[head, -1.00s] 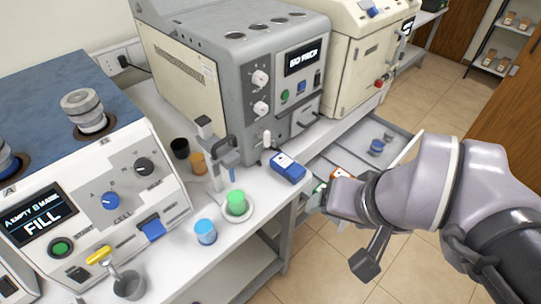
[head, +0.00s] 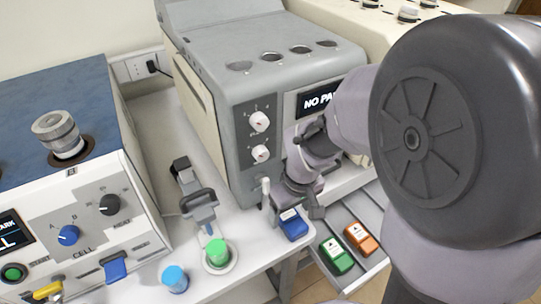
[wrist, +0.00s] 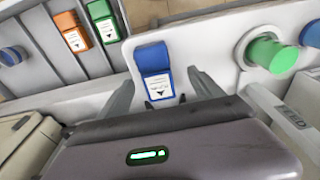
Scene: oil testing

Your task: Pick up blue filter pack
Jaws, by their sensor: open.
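The blue filter pack (head: 292,224) lies on the white bench near its front edge, in front of the grey machine. In the wrist view the blue filter pack (wrist: 154,72) has a white label and sits ahead of my gripper, between the lines of its two fingers. My gripper (wrist: 162,88) is open and empty, its fingers either side of the pack's near end. In the head view my gripper (head: 294,208) is just above and behind the pack, partly hidden by my own arm.
A green filter pack (head: 336,254) and an orange one (head: 360,238) lie in the open drawer below the bench edge. A green-topped cup (head: 217,251) on a round dish, a blue cup (head: 175,278) and a grey stand (head: 196,196) are left of the blue pack.

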